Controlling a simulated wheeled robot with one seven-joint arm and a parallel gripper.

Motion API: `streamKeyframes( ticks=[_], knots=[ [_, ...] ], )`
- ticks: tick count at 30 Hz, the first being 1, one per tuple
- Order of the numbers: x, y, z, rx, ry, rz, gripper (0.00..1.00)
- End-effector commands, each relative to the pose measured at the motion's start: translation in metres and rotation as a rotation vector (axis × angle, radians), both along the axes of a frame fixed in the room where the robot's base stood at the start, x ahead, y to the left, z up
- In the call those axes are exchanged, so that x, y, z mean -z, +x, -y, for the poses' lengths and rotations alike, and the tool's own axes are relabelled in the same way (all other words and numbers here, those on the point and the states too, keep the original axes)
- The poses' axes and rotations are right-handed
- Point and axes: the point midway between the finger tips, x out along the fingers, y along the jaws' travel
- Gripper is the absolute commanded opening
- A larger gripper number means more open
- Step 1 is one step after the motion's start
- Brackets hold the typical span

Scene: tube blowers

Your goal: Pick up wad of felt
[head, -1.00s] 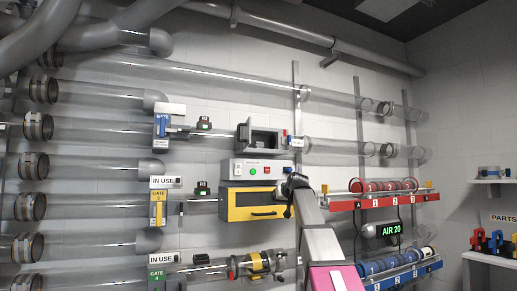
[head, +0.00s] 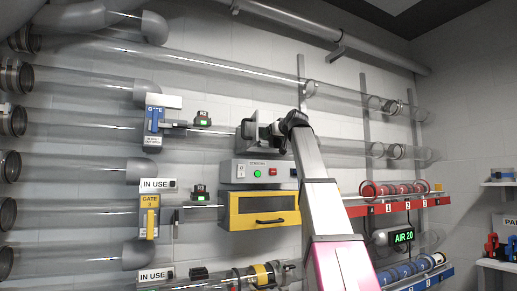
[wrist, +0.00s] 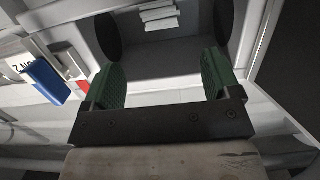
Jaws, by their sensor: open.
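My gripper (head: 278,131) is in front of the open grey box (head: 247,131) on the wall, above the panel with the green and red buttons. In the wrist view my gripper (wrist: 160,75) is open, its two green pads wide apart with nothing between them. Beyond the pads is a dark grey recess. A pale, layered piece (wrist: 158,15) lies inside it, past the fingertips and near the top of the picture; it may be the wad of felt, but I cannot be sure. In the head view my gripper hides much of the box opening.
A blue block (wrist: 46,80) is left of the pads in the wrist view. Below the box are the button panel (head: 240,171) and a yellow-fronted drawer (head: 262,206). Clear tubes run along the wall. A red rack (head: 392,205) holds canisters at right.

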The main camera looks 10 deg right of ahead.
Motion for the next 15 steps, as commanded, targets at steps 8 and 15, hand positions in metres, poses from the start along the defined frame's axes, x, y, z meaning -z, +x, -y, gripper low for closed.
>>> streamKeyframes(
  ticks=[8,15],
  knots=[
    [0.000,0.021,-0.008,-0.002,0.000,0.002,0.83],
    [0.006,0.051,-0.017,0.000,0.000,0.002,0.83]
  ],
)
